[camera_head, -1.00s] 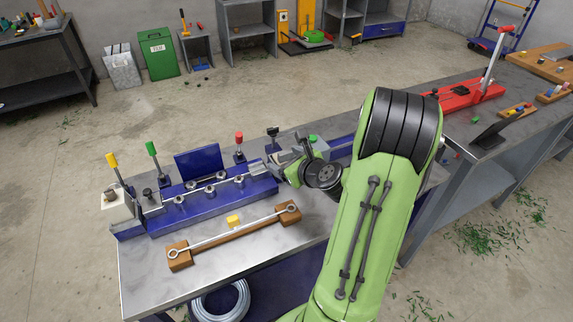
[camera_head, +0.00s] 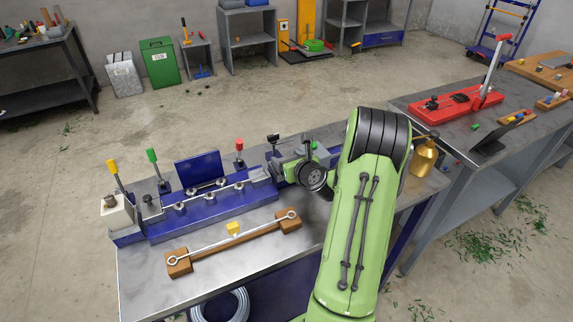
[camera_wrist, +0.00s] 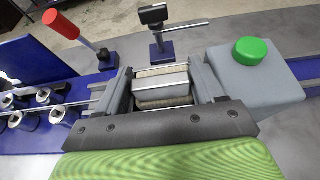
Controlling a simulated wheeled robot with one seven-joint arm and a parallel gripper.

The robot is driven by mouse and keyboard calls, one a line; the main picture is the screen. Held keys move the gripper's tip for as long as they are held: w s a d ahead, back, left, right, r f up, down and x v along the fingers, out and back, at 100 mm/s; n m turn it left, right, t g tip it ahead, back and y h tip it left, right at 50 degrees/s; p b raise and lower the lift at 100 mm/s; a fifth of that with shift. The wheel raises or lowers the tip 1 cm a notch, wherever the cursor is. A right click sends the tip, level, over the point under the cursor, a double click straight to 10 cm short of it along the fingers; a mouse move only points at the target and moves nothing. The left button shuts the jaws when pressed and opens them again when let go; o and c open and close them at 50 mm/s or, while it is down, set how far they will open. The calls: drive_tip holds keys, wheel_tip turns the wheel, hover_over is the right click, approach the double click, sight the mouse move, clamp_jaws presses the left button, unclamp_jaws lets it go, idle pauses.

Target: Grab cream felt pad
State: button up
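In the wrist view, cream felt (camera_wrist: 163,71) shows as pale bands above and below a grey metal block, which I take to be the cream felt pad. My gripper (camera_wrist: 161,78) has its two grey fingers apart, one on the left and one on the right of this block. The fingers are close to its sides; whether they touch it I cannot tell. In the head view my gripper (camera_head: 284,166) is low at the right end of the blue fixture (camera_head: 215,205), and the pad is too small or hidden to make out there.
A grey box with a green cap (camera_wrist: 249,51) stands close right of the fingers. A red-handled lever (camera_wrist: 75,32) and a black-topped post (camera_wrist: 160,38) stand beyond. A brass can (camera_head: 424,158) stands right of my arm.

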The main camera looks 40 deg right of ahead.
drive_tip(key=shift+c, duration=1.4)
